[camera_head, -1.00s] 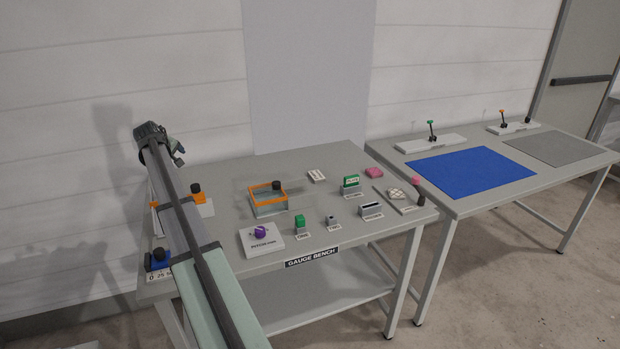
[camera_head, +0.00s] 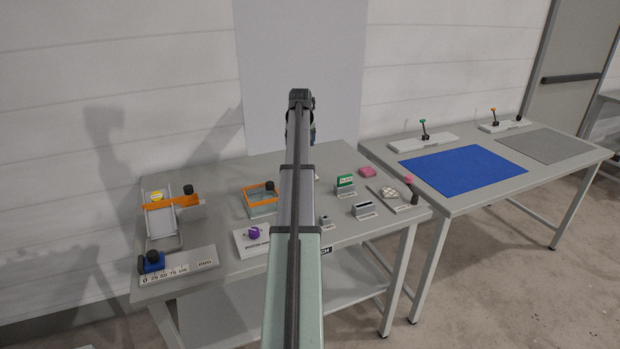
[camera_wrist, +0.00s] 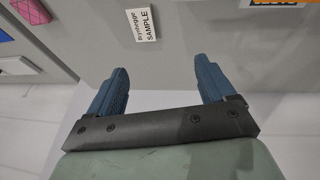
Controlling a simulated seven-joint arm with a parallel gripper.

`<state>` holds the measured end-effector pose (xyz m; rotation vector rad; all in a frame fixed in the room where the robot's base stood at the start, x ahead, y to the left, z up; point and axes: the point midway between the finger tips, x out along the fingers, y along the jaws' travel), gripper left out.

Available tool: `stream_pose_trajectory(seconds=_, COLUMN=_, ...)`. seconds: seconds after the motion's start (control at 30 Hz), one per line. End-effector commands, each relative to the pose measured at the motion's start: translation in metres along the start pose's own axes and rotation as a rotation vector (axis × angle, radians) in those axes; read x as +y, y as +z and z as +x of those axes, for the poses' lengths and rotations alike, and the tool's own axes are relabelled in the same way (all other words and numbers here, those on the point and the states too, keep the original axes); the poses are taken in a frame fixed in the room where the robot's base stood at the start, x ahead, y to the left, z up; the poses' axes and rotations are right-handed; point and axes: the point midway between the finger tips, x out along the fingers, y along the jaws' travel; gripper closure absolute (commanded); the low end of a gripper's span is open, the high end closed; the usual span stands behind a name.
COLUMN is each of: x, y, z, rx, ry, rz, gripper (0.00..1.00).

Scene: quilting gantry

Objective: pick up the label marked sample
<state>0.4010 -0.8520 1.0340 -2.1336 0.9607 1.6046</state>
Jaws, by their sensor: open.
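The label marked SAMPLE (camera_wrist: 142,24) is a small white card with black print. It lies flat on the grey bench top at the upper middle of the wrist view. In the head view my arm covers nearly all of the spot where it lies. My gripper (camera_wrist: 161,66) has two blue fingers spread wide apart with nothing between them. In the wrist view the label is beyond the fingertips, slightly left of the midline between them, and not touched. In the head view the gripper end of my arm (camera_head: 300,100) is over the back of the bench; its fingers are unclear.
An orange-rimmed clear box (camera_head: 262,207) stands left of my arm. Right of it are a green card in a holder (camera_head: 345,183), a pink block (camera_head: 367,172) and a slotted block (camera_head: 363,208). A purple knob (camera_head: 254,232) sits on a white plate.

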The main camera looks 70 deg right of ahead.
Motion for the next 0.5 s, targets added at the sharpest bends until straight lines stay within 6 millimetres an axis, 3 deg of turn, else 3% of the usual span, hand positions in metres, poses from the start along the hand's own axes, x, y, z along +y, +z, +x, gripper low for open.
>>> stream_pose_trajectory(seconds=0.03, x=0.017, y=0.009, z=0.006, rx=0.004, ry=-0.024, rz=0.026, gripper=0.17)
stream_pose_trajectory(seconds=0.2, x=0.046, y=0.027, z=0.022, rx=0.033, ry=-0.094, rz=0.076, gripper=0.17)
stream_pose_trajectory(seconds=0.5, x=0.056, y=0.034, z=0.038, rx=0.05, ry=-0.125, rz=0.097, gripper=0.17)
